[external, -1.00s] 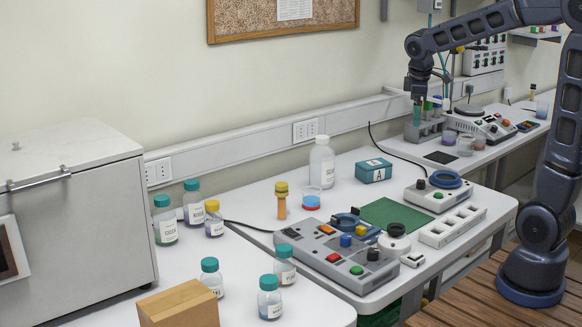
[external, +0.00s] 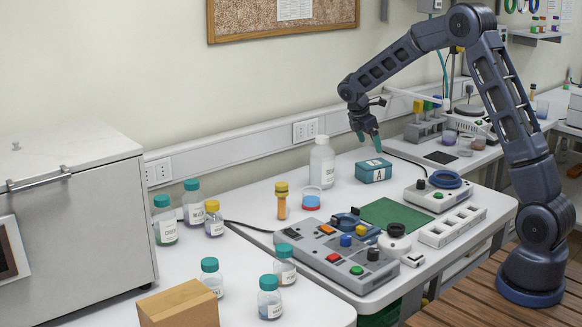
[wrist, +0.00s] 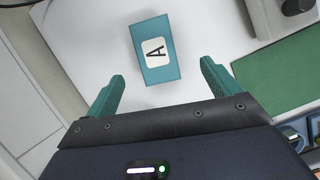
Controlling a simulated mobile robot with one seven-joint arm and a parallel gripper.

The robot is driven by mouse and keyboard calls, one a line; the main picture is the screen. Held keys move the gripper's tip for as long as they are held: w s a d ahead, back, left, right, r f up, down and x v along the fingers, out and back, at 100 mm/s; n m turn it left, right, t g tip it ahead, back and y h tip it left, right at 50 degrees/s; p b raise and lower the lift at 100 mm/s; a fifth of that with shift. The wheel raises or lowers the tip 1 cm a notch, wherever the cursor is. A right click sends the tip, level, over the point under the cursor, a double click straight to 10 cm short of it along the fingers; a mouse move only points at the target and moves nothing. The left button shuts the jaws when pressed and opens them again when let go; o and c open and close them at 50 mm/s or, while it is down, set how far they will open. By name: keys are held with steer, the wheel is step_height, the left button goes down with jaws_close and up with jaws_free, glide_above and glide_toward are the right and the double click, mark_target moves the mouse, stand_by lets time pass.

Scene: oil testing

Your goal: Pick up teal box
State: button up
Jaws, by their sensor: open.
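The teal box (external: 373,175) sits on the white table near the wall. It has white labels marked A on its top and side. In the wrist view the teal box (wrist: 168,68) lies ahead of my gripper, roughly centred between the two fingers and slightly turned. My gripper (external: 369,142) is above the box and apart from it. In the wrist view my gripper (wrist: 160,80) shows both teal fingers spread wide, with nothing between them.
A white bottle (external: 321,162) stands left of the box. A green mat (external: 396,215) and a device with a blue ring (external: 446,180) lie to the front and right. A dark cable runs behind the box. The table around the box is mostly clear.

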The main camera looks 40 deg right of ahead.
mark_target(373, 163)
steer(key=shift+w+d+f+n, duration=0.15)
steer(key=shift+w+f, duration=0.15)
steer(key=shift+f, duration=0.2)
steer(key=shift+w+d+f+n, duration=0.15)
steer(key=shift+w+f, duration=0.1)
steer(key=shift+f, duration=0.25)
steer(key=shift+x, duration=5.15)
steer(key=shift+s+f, duration=0.15)
steer(key=shift+f, duration=0.1)
steer(key=c, duration=1.1)
